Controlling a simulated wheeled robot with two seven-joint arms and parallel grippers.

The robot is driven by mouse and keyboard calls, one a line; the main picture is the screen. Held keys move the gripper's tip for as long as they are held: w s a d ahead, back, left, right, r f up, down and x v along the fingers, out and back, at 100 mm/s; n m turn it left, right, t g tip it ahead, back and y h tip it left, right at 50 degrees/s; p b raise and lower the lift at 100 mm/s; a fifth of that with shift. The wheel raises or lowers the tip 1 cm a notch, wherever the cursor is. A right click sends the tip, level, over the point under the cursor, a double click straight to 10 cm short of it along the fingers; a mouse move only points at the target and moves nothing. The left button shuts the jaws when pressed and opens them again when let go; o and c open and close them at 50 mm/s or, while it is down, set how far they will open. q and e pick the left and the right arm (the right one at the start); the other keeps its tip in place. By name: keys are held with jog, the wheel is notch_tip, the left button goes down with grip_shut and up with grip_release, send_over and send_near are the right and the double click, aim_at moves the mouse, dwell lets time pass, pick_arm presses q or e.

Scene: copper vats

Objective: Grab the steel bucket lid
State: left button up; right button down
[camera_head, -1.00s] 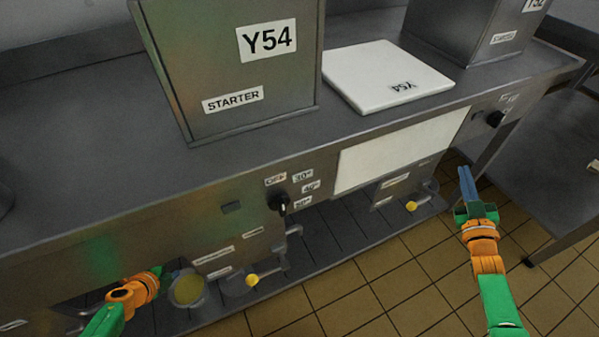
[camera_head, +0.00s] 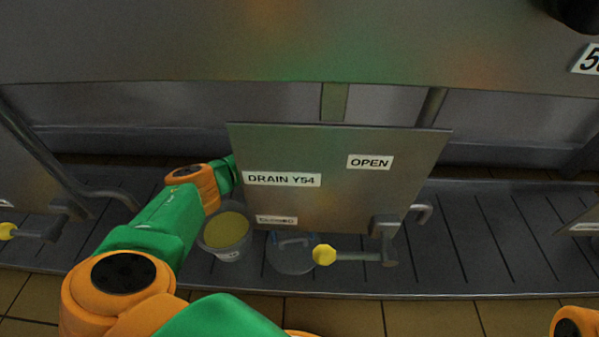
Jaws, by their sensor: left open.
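The steel bucket lid (camera_head: 289,263) is a round grey disc with a bar handle on top. It lies on the slatted lower shelf, right of the bucket and partly under the drain panel. My left arm reaches in from the left and its wrist goes behind the panel, which hides most of the gripper. Blue fingertips of my left gripper (camera_head: 290,239) show below the panel's edge, at the lid's handle. The gripper is open; I cannot tell whether the fingers touch the handle. My right gripper is out of view.
A steel bucket (camera_head: 231,254) with yellowish contents stands just left of the lid, close to my left forearm. The drain panel (camera_head: 335,190) hangs above the lid. A drain valve with a yellow knob (camera_head: 324,255) sits close on the lid's right. The shelf (camera_head: 490,240) farther right is clear.

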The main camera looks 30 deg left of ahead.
pick_arm(q)
jog(key=shift+x, duration=1.2)
jog(key=shift+r, duration=0.1)
jog(key=shift+r, duration=0.1)
jog(key=c, duration=1.2)
